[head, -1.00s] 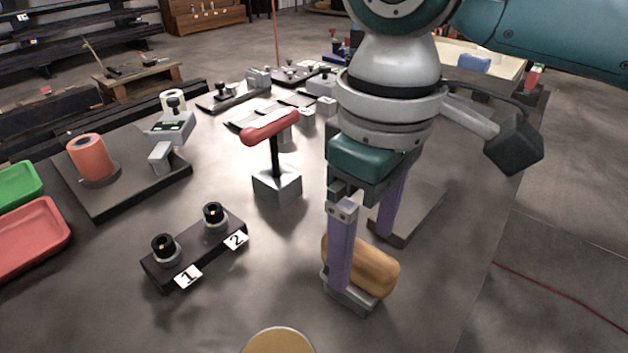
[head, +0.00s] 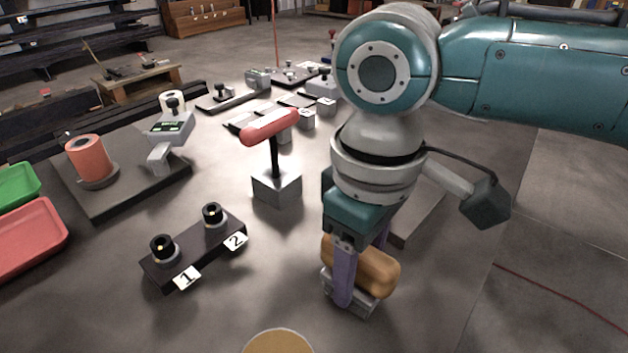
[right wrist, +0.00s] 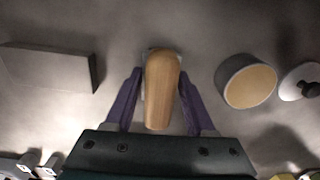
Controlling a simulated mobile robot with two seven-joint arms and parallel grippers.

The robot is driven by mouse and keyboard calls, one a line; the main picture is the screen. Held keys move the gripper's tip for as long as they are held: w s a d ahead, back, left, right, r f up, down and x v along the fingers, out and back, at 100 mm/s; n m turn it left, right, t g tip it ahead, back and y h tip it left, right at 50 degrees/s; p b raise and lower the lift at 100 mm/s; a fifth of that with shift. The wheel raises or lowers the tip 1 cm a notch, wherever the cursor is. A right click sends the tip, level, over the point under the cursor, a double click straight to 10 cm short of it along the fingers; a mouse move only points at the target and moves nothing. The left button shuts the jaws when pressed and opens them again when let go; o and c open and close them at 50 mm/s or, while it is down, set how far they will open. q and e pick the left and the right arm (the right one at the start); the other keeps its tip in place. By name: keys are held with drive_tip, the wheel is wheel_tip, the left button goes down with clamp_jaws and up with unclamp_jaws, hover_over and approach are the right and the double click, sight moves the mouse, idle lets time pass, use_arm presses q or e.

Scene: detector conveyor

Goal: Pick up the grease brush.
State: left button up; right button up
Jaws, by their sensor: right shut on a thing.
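The grease brush (head: 368,268) has a rounded tan wooden handle above a grey base and sits on the table at the lower middle of the head view. In the right wrist view, its wooden handle (right wrist: 161,92) lies lengthwise between the purple fingers. My right gripper (head: 358,280) is shut on the brush, one finger on each side. The far finger is mostly hidden behind the brush in the head view. The brush's underside is hidden, and no clear gap to the table shows. My left gripper is not in view.
A round tan-topped tin (head: 278,343) stands in front of the brush. A red-topped T-shaped stand (head: 272,150) is behind and left. A dark block with two black knobs (head: 196,247), labelled 1 and 2, lies left. A red tray (head: 30,238) is at far left.

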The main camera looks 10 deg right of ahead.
clamp_jaws()
drive_tip(key=shift+r, duration=0.1)
use_arm(q)
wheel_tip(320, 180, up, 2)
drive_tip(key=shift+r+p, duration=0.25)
drive_tip(key=shift+p, duration=1)
use_arm(e)
wheel_tip(320, 180, up, 20)
drive_tip(key=shift+o, duration=0.6)
unclamp_jaws()
drive_tip(key=c, duration=0.6)
